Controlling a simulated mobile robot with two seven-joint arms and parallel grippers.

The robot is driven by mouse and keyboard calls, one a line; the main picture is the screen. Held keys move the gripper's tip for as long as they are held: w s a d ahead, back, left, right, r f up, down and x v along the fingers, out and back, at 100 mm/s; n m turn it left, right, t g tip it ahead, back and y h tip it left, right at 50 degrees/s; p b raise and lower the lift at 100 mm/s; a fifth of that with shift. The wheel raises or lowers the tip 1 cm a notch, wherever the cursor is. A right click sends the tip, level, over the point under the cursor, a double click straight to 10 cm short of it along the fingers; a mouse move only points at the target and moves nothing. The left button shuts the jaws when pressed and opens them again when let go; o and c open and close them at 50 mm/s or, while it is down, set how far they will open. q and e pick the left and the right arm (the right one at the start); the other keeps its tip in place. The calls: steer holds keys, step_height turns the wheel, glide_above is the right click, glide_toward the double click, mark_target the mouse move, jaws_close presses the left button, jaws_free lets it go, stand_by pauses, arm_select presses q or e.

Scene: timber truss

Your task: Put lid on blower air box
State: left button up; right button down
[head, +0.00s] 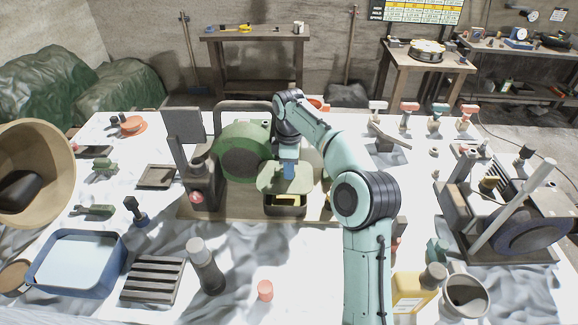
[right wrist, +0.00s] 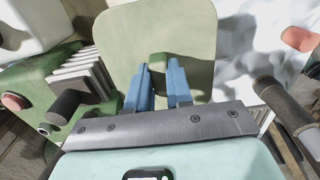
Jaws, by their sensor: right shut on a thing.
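My right gripper (head: 289,170) points down and is shut on the pale green lid (head: 268,184), just above the middle of the bench. In the right wrist view its blue fingers (right wrist: 158,88) stand either side of a small green grip on the broad, round-cornered lid (right wrist: 190,28). The blower air box (head: 285,211), olive green with a dark inside, stands directly below the lid. The lid looks tilted and apart from the box at the front; its far side is hidden. The green round blower housing (head: 243,152) is just behind. My left gripper is not in view.
A dark upright machine part with a red knob (head: 196,197) stands left of the box. A grey cylinder (head: 205,265), a slotted block (head: 153,280) and a blue tray (head: 75,262) are front left.

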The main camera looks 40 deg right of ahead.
mark_target(290, 181)
steer(key=shift+s+f+b, duration=0.1)
steer(key=shift+f+b, duration=0.4)
steer(key=shift+f, duration=1.8)
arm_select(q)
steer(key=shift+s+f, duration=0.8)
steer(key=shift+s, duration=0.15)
arm_select(e)
steer(key=shift+f, duration=0.3)
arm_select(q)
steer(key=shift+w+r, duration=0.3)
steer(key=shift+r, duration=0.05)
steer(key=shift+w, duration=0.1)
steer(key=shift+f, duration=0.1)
arm_select(e)
steer(key=shift+f, duration=0.2)
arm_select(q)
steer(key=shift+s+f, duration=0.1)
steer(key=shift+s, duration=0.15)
arm_select(e)
steer(key=shift+f, duration=0.35)
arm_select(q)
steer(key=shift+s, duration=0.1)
arm_select(e)
steer(key=shift+f, duration=0.3)
steer(key=c, duration=0.9)
jaws_free()
steer(key=shift+c, duration=0.2)
